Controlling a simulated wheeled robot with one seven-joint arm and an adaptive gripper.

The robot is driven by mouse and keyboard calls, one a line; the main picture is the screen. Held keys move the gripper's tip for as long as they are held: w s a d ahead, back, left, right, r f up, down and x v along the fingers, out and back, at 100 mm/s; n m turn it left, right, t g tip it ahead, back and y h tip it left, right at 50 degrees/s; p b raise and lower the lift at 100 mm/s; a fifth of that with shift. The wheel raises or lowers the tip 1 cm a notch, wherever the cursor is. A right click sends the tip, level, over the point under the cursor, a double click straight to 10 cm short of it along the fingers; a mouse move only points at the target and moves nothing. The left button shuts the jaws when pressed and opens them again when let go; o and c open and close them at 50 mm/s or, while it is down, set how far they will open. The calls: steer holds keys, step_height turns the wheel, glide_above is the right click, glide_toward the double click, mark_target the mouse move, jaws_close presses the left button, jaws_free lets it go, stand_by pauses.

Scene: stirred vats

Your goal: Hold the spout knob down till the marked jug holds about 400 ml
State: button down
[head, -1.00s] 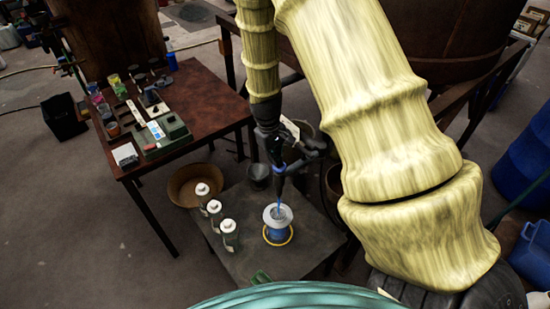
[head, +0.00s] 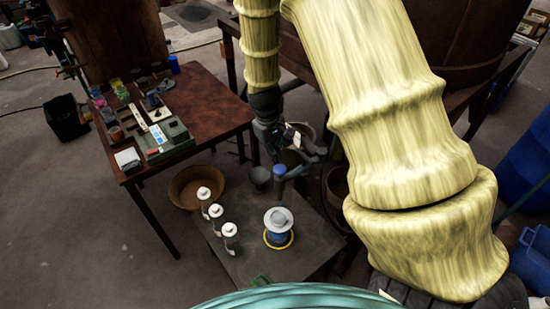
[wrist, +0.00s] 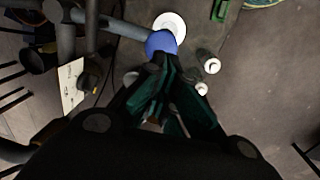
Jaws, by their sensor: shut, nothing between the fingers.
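The spout knob (head: 279,170) is blue and rounded; it also shows in the wrist view (wrist: 161,43), just beyond my fingertips. The jug (head: 278,236) stands under the spout on a low dark table, with blue liquid showing through its side, a pale top and a yellow ring around its base. Its white top shows past the knob in the wrist view (wrist: 170,20). The level marks are too small to read. No falling stream shows now. My gripper (wrist: 158,66) is shut and empty, close above the knob; I cannot tell whether it touches.
Several white-capped jars stand left of the jug, one nearest it (head: 230,240). A brown bowl (head: 196,186) and a dark cup (head: 259,177) are behind them. A brown table (head: 205,95) with small items stands at the left. A large rusty vat (head: 470,50) is at the back right.

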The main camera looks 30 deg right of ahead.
step_height(320, 180, up, 8)
steer(key=b, duration=0.2)
steer(key=shift+w+a, duration=0.2)
steer(key=shift+a, duration=0.25)
steer(key=shift+f, duration=0.1)
steer(key=s+a+f+b, duration=0.15)
steer(key=s+f, duration=0.25)
steer(key=f, duration=0.5)
steer(key=s+a+f, duration=0.2)
steer(key=s+f, duration=0.2)
steer(key=f, duration=0.4)
steer(key=s+a+f+b, duration=0.15)
steer(key=s+f, duration=0.25)
steer(key=f, duration=0.5)
steer(key=s+a+f+b, duration=0.1)
steer(key=s+a+f, duration=0.2)
steer(key=s+f, duration=0.4)
steer(key=s+a+f+m+y+b, duration=0.1)
steer(key=s+a+f, duration=0.3)
steer(key=s, duration=0.7)
step_height(320, 180, down, 3)
steer(key=shift+s+r, duration=0.15)
steer(key=shift+s, duration=0.25)
steer(key=shift+d, duration=0.1)
